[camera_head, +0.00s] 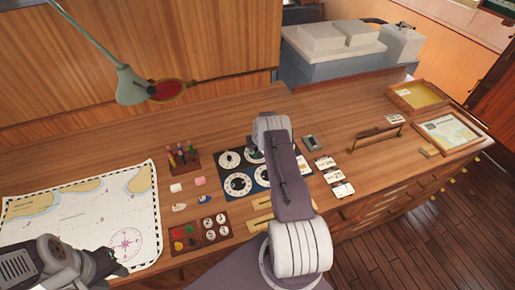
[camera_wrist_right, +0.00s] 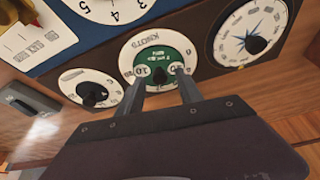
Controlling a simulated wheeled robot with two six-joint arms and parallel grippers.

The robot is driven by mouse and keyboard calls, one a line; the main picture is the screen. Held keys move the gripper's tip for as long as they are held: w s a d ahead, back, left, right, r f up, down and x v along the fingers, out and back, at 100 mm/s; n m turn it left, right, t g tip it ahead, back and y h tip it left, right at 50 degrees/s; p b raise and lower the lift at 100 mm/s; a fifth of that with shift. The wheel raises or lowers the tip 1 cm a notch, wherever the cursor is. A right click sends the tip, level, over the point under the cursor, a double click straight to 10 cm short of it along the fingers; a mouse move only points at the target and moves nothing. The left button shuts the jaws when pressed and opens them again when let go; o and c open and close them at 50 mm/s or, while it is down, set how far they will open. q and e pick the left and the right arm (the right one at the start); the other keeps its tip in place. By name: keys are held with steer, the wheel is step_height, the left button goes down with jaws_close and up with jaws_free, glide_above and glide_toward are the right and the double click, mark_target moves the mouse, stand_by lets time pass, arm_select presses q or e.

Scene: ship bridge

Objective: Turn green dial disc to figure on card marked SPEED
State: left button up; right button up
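The green dial disc (camera_wrist_right: 165,55) sits in the middle of a white dial ring with KNOTS printed on it, with a dark knob at its lower edge. My right gripper (camera_wrist_right: 160,76) is over this dial, its two fingers apart, one on each side of the knob. I cannot tell whether the fingertips touch the disc. In the head view my right arm hides this dial. Several small white cards (camera_head: 333,176) lie right of the arm; their print is too small to read, so I cannot tell which is marked SPEED. My left gripper (camera_head: 112,266) is low at the left over the chart.
Other white dials (camera_head: 237,184) share the panel; a compass dial (camera_wrist_right: 252,30) is beside the green one. A chart (camera_head: 85,215), a peg block (camera_head: 183,157) and trays of small pieces (camera_head: 187,238) lie left. A lamp (camera_head: 130,85) overhangs the desk's back left.

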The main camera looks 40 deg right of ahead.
steer(key=shift+w, duration=0.1)
jaws_close()
steer(key=shift+f, duration=0.1)
steer(key=shift+f+m+b, duration=0.1)
steer(key=shift+m+b, duration=0.3)
steer(key=shift+b, duration=0.4)
steer(key=m+g+b, duration=0.1)
steer(key=m+b, duration=0.1)
steer(key=b, duration=0.3)
steer(key=m+g+h+b, duration=0.1)
steer(key=m+b, duration=0.2)
steer(key=b, duration=0.1)
steer(key=m+h+b, duration=0.1)
steer(key=m+b, duration=0.2)
steer(key=b, duration=0.2)
steer(key=shift+w+a+f+g+b, duration=0.15)
steer(key=shift+w+a+g+b, duration=0.1)
steer(key=shift+g+b, duration=0.15)
steer(key=shift+m+g+h+b, duration=0.3)
steer(key=shift+m, duration=0.6)
steer(key=shift+w+r+m+g, duration=0.1)
steer(key=shift+r+m+g, duration=0.2)
steer(key=shift+m, duration=0.6)
